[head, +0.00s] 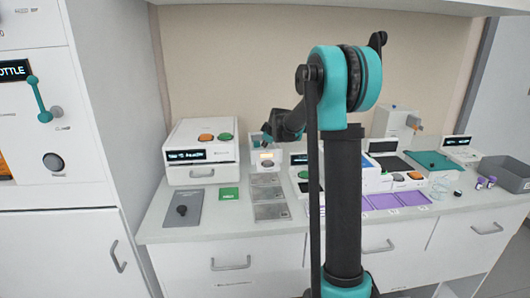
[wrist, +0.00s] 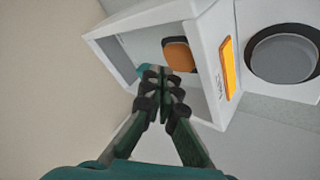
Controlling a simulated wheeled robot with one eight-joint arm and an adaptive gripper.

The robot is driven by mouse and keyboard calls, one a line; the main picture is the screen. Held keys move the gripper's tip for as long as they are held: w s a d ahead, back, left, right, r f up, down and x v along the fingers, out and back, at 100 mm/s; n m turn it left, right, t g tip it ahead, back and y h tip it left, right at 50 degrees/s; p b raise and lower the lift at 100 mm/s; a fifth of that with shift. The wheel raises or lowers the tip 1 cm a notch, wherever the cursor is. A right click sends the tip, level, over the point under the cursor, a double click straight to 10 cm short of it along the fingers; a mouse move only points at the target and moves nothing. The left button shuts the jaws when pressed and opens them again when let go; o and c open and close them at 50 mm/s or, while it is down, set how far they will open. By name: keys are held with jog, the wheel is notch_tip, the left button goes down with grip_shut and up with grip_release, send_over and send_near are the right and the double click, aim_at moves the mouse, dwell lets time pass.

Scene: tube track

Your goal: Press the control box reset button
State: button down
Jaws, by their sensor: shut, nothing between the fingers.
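A small white control box (head: 257,167) stands near the back of the counter, left of my arm's column. In the wrist view the white box (wrist: 218,65) has a recessed panel with an orange button (wrist: 179,53) and a teal button (wrist: 144,70), partly hidden by my fingers. Its other face has a lit orange strip (wrist: 226,67) and a large grey round button (wrist: 284,58). I cannot read which button is reset. My gripper (head: 266,137) is shut and empty at the box's top. In the wrist view its fingertips (wrist: 162,73) appear over the recess, between the two buttons; contact is unclear.
A larger white machine (head: 200,155) stands to the left. Grey plates (head: 270,195) and a green card (head: 229,194) lie in front. Purple trays (head: 383,202) and other devices stand right of my arm. A wall is behind and a cabinet (head: 90,100) at left.

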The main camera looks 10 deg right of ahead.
jog(key=shift+f, duration=0.15)
jog(key=shift+f, duration=0.25)
jog(key=shift+f, duration=0.5)
dwell(0.8)
jog(key=shift+r, duration=0.9)
jog(key=shift+r, duration=0.1)
jog(key=shift+r, duration=2.4)
jog(key=shift+s, duration=0.1)
